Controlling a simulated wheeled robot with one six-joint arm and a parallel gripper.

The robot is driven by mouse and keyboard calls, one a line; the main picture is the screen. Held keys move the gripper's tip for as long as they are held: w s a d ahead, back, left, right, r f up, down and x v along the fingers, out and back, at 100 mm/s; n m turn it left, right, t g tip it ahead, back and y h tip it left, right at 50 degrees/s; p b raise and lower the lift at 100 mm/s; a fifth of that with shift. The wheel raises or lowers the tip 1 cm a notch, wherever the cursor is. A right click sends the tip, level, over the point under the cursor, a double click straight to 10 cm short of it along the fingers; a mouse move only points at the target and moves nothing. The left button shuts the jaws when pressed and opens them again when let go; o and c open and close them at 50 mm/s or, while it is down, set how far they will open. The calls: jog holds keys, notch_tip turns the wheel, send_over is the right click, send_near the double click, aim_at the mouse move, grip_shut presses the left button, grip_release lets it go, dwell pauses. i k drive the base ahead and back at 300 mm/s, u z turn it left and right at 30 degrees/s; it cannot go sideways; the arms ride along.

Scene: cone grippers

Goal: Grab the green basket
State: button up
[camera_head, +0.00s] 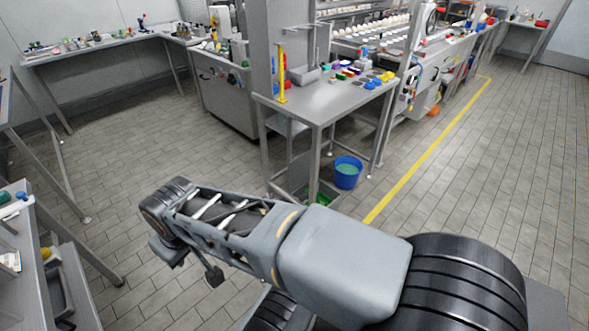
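A small patch of green (319,198) shows low under the steel table, just above my arm. It may be the green basket, but most of it is hidden and its shape cannot be told. My arm (340,255) stretches across the lower middle of the view, with its far joint at the left. Small dark parts hang below it and may belong to my gripper. I cannot tell whether the gripper is open or shut, and nothing is seen held in it.
A steel table (325,103) with colourful small items stands ahead. A blue bucket (347,177) with green inside stands by its leg. A yellow floor line (432,143) runs at right. Benches line the left. Tiled floor (140,130) is open at left and right.

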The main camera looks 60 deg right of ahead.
aim_at(319, 202)
jog(key=i, duration=1.9)
jog(key=z, duration=1.2)
jog(key=i, duration=1.8)
jog(key=z, duration=2.7)
